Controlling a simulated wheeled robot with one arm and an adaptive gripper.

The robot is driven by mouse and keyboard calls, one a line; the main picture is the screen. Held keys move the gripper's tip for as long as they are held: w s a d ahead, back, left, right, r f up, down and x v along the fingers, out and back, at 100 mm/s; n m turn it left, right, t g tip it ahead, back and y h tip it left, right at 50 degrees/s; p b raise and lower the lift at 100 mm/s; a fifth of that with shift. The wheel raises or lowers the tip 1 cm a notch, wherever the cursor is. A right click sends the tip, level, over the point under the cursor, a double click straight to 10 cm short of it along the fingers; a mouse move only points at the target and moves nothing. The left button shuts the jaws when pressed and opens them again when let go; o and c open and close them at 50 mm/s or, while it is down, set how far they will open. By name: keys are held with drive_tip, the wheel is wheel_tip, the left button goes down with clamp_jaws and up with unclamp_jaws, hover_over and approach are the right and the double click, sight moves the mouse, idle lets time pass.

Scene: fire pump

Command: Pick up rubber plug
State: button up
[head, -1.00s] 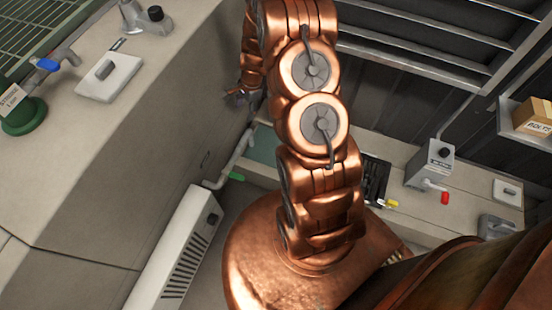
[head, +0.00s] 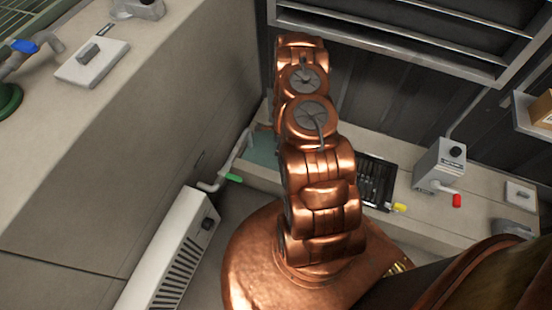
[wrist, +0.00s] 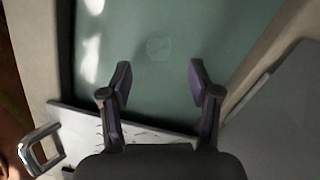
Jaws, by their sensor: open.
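In the wrist view my gripper (wrist: 160,76) is open and empty, its two dark fingers spread over a green surface (wrist: 190,30). A faint pale round shape (wrist: 158,47) shows on that surface, just beyond and between the fingertips. I cannot tell whether it is the rubber plug or only a mark; no other plug-like thing is clear. In the head view the green surface (head: 262,148) lies in the far corner, partly behind my copper arm. My gripper is hidden there.
A pale panel (wrist: 130,130) with a metal handle (wrist: 40,150) lies near the gripper. A green-handled pipe (head: 233,178) and white heater (head: 172,255) stand left of my arm. A black tool tray (head: 376,180) and grey box (head: 440,165) are on the right counter.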

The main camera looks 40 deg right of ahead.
drive_tip(key=shift+w+a+f+b, duration=0.15)
drive_tip(key=shift+f+b, duration=0.2)
drive_tip(key=shift+f, duration=0.75)
drive_tip(key=shift+w+a+f+b, duration=0.1)
drive_tip(key=shift+f+b, duration=0.2)
drive_tip(key=shift+f, duration=0.8)
drive_tip(key=shift+w+a+f+b, duration=0.15)
drive_tip(key=shift+f+b, duration=0.2)
drive_tip(key=shift+f, duration=0.75)
drive_tip(key=shift+s, duration=0.1)
clamp_jaws()
